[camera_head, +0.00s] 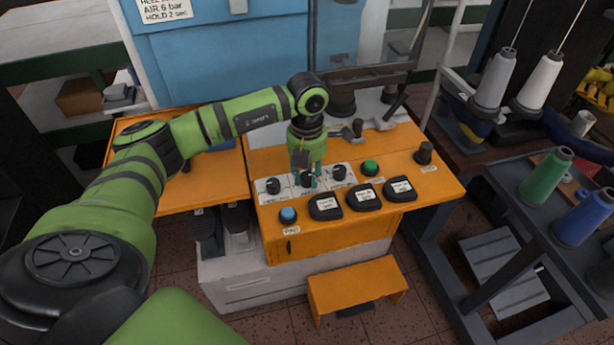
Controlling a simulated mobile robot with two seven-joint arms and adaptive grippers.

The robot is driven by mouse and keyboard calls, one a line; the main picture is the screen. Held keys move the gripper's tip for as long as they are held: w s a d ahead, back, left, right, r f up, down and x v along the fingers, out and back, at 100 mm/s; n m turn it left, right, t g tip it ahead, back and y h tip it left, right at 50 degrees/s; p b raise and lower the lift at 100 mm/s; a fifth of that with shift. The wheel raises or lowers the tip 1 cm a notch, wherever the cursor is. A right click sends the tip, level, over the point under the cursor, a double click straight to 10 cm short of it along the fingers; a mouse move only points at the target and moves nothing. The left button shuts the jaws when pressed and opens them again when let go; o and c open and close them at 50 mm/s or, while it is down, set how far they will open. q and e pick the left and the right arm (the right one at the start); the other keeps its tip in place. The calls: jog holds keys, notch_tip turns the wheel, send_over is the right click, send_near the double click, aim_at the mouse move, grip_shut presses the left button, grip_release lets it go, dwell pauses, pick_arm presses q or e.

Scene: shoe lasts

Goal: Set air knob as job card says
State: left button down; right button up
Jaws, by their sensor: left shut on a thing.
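The job card (165,9) is on the blue machine front at the top; its readable lines say "AIR 6 bar" and "HOLD 2", and its top line is cut off. Three black knobs on white dial plates stand in a row on the orange console (425,190): a left knob (273,186), a middle knob (307,181) and a right knob (339,172). My left gripper (306,179) points down and is shut on the middle knob, partly covering its dial. The dial labels are too small to read, so I cannot tell its setting. My right gripper is out of view.
A blue button (288,214), a green button (370,167) and another black knob (424,152) are on the console. Three black oval pads with white labels, one here (326,206), line its front. A dark rack with thread spools (547,176) stands at right.

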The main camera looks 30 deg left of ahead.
aim_at(307, 176)
pick_arm(q)
jog(key=shift+m, duration=0.3)
jog(key=c, duration=0.9)
grip_release()
notch_tip(307, 176, up, 12)
